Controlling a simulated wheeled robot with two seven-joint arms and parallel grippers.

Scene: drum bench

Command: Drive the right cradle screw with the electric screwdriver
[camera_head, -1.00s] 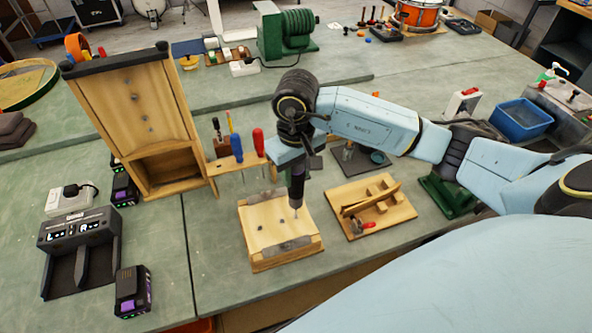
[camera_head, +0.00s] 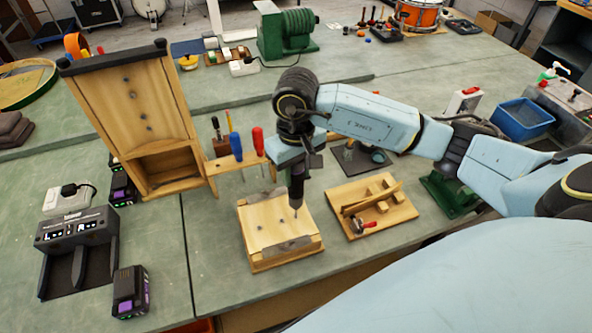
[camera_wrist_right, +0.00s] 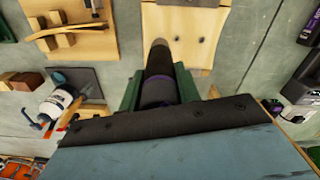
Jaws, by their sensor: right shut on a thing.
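My right gripper (camera_head: 297,168) is shut on the electric screwdriver (camera_head: 297,190), a dark tool held upright with its bit pointing down. The bit's tip is over the right part of the wooden cradle block (camera_head: 268,226), by the right screw; whether it touches the screw I cannot tell. In the right wrist view the dark screwdriver body (camera_wrist_right: 159,75) with a purple ring runs from between the green fingers toward the wooden block (camera_wrist_right: 187,22). Dark spots show on the block's top. The right screw's head is hidden or too small to see. My left gripper is not in view.
A wooden board with strips and a red-handled tool (camera_head: 385,222) lies right of the block. A tool rack with screwdrivers (camera_head: 236,162) and a wooden cabinet (camera_head: 140,115) stand behind left. A charger (camera_head: 78,240) and a battery (camera_head: 131,290) sit at left. Bench space left of the block is clear.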

